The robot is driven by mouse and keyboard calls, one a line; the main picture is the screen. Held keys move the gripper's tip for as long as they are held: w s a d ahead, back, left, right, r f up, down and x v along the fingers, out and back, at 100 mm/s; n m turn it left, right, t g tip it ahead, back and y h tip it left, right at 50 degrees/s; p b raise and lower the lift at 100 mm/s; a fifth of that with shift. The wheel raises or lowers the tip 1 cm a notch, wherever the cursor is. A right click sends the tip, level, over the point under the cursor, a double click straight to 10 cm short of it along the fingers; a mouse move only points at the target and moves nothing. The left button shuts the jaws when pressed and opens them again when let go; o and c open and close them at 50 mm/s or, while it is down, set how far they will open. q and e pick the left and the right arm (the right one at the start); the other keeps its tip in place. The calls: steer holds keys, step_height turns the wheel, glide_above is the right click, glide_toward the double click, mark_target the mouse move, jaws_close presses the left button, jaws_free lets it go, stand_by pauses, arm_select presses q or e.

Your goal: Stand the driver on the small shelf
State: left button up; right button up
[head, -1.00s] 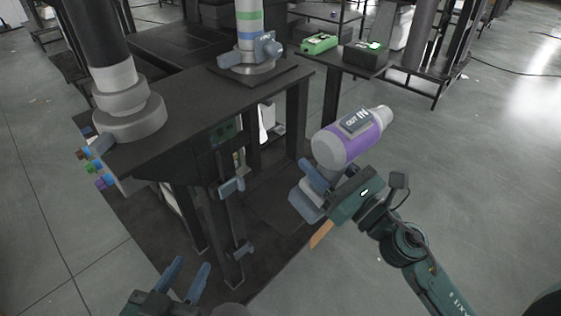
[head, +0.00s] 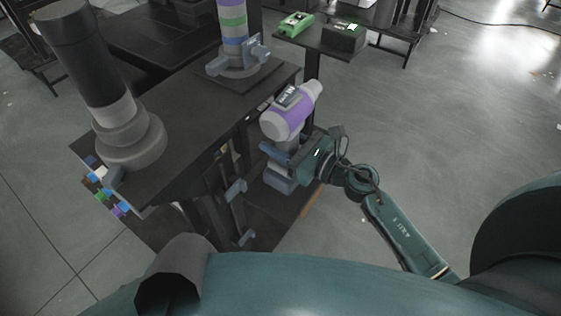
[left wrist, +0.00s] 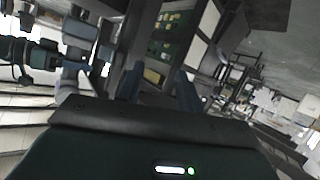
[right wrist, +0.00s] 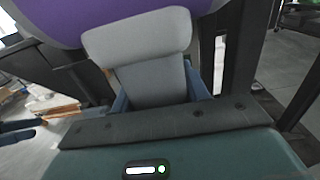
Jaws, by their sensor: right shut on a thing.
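The driver (head: 288,113), with a purple and grey body and a grey handle and foot, is held upright in my right gripper (head: 274,152). The gripper is shut on its handle. In the right wrist view the grey handle (right wrist: 152,80) is between the fingers, under the purple body. The driver is in the air by the right edge of the dark table. The small shelf (head: 314,42) is a dark plate on a post behind it, apart from the driver.
A green case (head: 296,24) and a dark box (head: 344,37) with a lit top occupy the small shelf's back. The dark table (head: 190,115) carries a black-and-grey column (head: 92,75) and a banded column (head: 233,30) with a blue clamp. Open floor lies right.

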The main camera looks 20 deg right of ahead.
arm_select(q)
steer(key=shift+a+r, duration=0.1)
steer(key=shift+a, duration=0.05)
arm_select(e)
steer(key=shift+f, duration=0.3)
step_height(320, 180, down, 4)
steer(key=shift+r+b, duration=0.15)
steer(key=shift+b, duration=0.7)
steer(key=shift+f, duration=0.2)
arm_select(q)
steer(key=shift+s+a+r+t, duration=0.15)
steer(key=shift+s+a+t, duration=0.2)
steer(key=shift+t, duration=0.15)
arm_select(e)
steer(key=o, duration=1.4)
